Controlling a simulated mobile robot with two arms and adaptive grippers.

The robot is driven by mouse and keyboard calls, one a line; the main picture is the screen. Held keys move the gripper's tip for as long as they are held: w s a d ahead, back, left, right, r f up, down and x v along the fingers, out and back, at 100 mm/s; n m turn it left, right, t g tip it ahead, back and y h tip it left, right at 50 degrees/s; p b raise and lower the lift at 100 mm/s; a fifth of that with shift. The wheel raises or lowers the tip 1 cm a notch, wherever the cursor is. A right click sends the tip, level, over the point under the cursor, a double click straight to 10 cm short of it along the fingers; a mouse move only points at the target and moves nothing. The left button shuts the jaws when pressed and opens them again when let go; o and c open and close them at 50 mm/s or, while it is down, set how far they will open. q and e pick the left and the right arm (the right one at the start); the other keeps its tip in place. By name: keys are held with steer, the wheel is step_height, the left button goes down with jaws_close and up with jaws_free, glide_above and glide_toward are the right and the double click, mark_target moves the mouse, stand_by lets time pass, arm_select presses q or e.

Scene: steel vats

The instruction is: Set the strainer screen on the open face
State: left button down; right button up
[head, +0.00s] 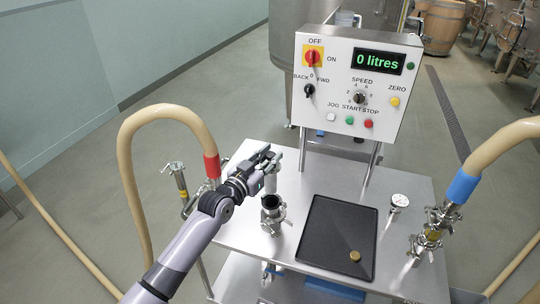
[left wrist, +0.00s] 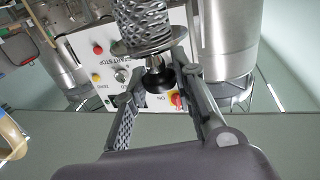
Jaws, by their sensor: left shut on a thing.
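My left gripper (head: 268,160) is over the steel table, above and slightly behind the open face (head: 271,202), a dark round port with a clamp around it. In the left wrist view my left gripper (left wrist: 162,88) is shut on the strainer screen (left wrist: 146,22). The screen is a perforated metal cylinder with a round flange and a dark knob-like end between the fingers. Its far end is cut off by the frame. My right gripper is not in view.
A control box (head: 350,82) reading 0 litres stands at the back of the table (head: 410,188). A black tray (head: 325,235) holding a small brass-coloured disc (head: 354,256) lies right of the port. A gauge (head: 399,202) stands beside it. Hoses with red (head: 212,166) and blue (head: 462,186) bands flank the table.

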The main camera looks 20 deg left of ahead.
mark_target(270, 193)
arm_select(q)
steer(key=shift+w+f+b, duration=0.15)
steer(key=shift+f+b, duration=0.8)
steer(key=shift+f, duration=0.65)
steer(key=shift+r+p, duration=0.1)
steer(key=shift+p, duration=0.2)
steer(key=shift+f+b, duration=4.7)
steer(key=shift+f, duration=1.3)
steer(key=c, duration=1.4)
jaws_free()
steer(key=shift+c, duration=0.2)
steer(key=shift+o, duration=1)
steer(key=shift+f, duration=0.1)
